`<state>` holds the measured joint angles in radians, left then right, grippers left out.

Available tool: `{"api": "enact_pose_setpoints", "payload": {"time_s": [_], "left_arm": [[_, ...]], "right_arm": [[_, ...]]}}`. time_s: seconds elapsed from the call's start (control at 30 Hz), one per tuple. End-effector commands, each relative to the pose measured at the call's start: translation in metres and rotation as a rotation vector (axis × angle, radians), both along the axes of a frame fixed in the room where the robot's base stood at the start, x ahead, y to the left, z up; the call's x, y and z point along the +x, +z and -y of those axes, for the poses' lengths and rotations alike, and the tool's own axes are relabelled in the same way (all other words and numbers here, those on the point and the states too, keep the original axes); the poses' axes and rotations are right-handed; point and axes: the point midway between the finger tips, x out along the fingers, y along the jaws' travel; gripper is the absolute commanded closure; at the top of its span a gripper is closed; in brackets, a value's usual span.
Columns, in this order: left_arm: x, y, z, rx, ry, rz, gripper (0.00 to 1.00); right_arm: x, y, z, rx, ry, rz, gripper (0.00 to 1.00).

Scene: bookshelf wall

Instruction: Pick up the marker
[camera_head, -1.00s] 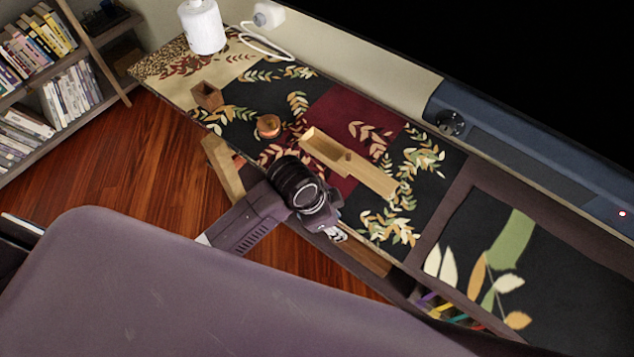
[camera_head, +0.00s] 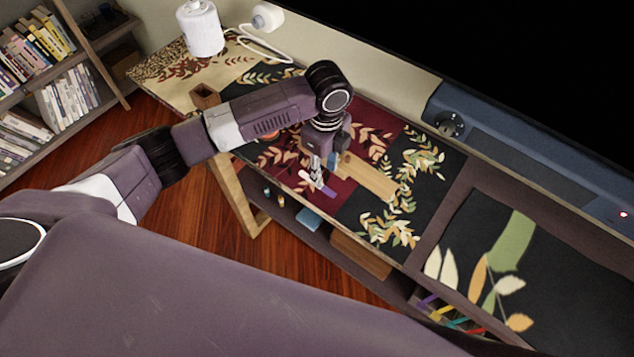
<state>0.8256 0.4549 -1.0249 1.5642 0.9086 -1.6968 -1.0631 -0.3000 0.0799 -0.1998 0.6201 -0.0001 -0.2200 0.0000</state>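A slim marker (camera_head: 328,190), purple with a whitish end, shows at the front of the dark red patch of the leaf-patterned tabletop. My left gripper (camera_head: 317,179) points down from above with its fingertips at the marker's middle, partly covering it. I cannot tell whether the fingers are closed on the marker or only around it, or whether it touches the tabletop. My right gripper is out of view.
A light wooden tray (camera_head: 370,177) lies just right of my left gripper, partly hidden by it. A small wooden cup (camera_head: 205,96) and a white cylinder (camera_head: 202,30) stand farther left. A blue-grey device (camera_head: 530,148) runs along the back right.

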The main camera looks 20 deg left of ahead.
Motion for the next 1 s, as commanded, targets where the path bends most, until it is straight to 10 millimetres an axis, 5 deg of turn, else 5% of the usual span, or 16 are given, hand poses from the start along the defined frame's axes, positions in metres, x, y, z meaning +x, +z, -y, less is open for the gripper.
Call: {"api": "enact_pose_setpoints", "payload": {"time_s": [0.43,0.77,1.0], "left_arm": [[0.003,-0.059,-0.005,-0.001,0.002,0.000,0.67],[0.003,-0.068,-0.005,-0.002,0.001,0.002,0.67],[0.003,-0.068,-0.005,-0.002,0.001,0.002,0.92]], "right_arm": [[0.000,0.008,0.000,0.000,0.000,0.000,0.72],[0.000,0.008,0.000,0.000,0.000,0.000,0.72],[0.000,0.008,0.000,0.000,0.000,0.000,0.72]]}}
